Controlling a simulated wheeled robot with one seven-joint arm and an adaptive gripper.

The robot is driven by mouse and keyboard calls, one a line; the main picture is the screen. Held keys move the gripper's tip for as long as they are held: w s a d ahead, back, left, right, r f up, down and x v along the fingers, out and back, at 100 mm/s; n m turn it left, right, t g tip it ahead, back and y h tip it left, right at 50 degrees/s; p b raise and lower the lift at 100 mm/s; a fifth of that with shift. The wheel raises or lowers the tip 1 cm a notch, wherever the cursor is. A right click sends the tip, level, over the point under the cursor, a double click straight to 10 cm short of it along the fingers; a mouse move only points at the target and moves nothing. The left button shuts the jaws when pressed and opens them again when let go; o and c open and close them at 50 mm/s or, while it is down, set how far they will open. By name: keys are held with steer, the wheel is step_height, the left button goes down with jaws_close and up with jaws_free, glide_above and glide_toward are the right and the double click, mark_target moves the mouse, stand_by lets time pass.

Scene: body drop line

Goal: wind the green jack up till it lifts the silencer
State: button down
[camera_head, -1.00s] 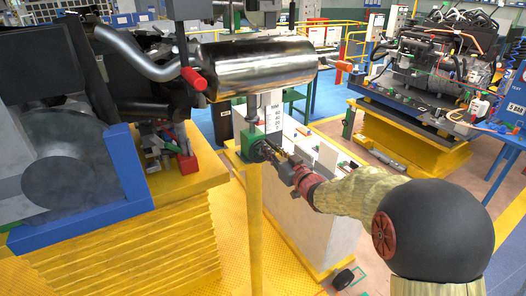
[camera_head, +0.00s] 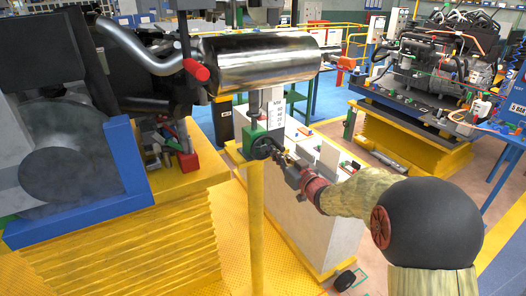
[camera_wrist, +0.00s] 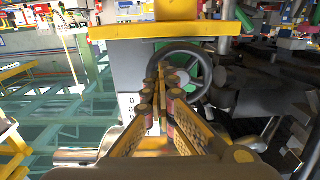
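The green jack (camera_head: 250,134) stands on a yellow post (camera_head: 256,215), with a dark handwheel (camera_head: 262,149) on its side. Its grey rod (camera_head: 253,104) reaches up to the underside of the shiny silencer (camera_head: 258,63); any small gap there is too fine to see. My gripper (camera_head: 286,159) is at the right side of the handwheel. In the wrist view the handwheel (camera_wrist: 196,60) is in front of the green jack body (camera_wrist: 172,46), and my fingers (camera_wrist: 161,80) come together at the wheel's near side. They appear closed on its handle, which they mostly hide.
A white marked scale (camera_head: 276,115) stands behind the rod. A pale cabinet (camera_head: 310,220) is right of the post, under my arm. A blue-edged yellow platform (camera_head: 120,250) with dark machinery is at left. An engine on a yellow stand (camera_head: 410,140) is at back right.

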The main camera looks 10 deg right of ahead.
steer(key=shift+w+d, duration=0.1)
steer(key=shift+d, duration=0.3)
steer(key=f+b, duration=0.2)
steer(key=shift+d+f, duration=0.35)
steer(key=c, duration=2.6)
jaws_free()
steer(key=shift+a+r, duration=0.1)
steer(key=shift+a, duration=0.2)
steer(key=o, duration=0.7)
steer(key=shift+a, duration=0.1)
steer(key=shift+o, duration=0.7)
steer(key=v, duration=0.7)
